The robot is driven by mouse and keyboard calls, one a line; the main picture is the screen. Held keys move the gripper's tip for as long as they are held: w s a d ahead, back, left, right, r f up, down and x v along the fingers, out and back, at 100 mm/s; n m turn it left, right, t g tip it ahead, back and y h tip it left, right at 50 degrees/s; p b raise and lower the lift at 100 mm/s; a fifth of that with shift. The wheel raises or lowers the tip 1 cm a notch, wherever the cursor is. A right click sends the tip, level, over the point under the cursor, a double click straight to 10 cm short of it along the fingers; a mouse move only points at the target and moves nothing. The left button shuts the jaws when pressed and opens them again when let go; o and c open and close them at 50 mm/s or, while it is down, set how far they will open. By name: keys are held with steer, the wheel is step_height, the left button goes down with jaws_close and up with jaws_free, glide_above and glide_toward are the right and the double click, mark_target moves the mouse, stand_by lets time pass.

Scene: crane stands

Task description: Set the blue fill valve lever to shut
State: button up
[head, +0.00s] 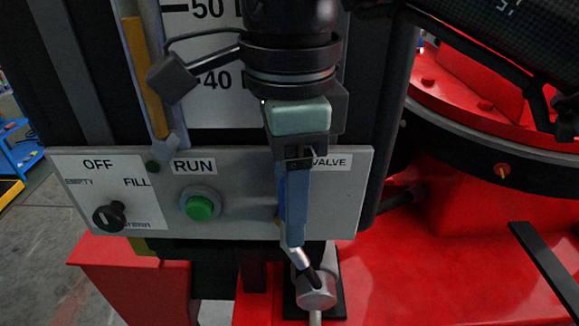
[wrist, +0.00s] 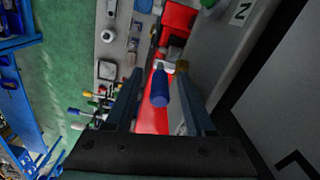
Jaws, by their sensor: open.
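The blue fill valve lever (wrist: 160,88) shows in the wrist view as a blue grip pointing toward the camera, between the two fingers of my gripper (wrist: 161,76). Gaps show on both sides of the grip, and the fingers are open. In the head view my gripper (head: 294,225) points down in front of the panel, and its near finger hides most of the lever. The lever's metal stem (head: 298,258) runs down and slightly right to the round grey valve body (head: 316,291). The lever stands nearly upright, tilted a little left. The VALVE label is partly covered.
The grey panel (head: 240,222) behind my gripper carries a green RUN button (head: 200,207) and a black selector knob (head: 109,216). A scale plate (head: 212,105) stands above it. Red machinery (head: 455,235) fills the right. Blue shelving (wrist: 15,70) is at left in the wrist view.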

jaws_close()
stand_by(1.4)
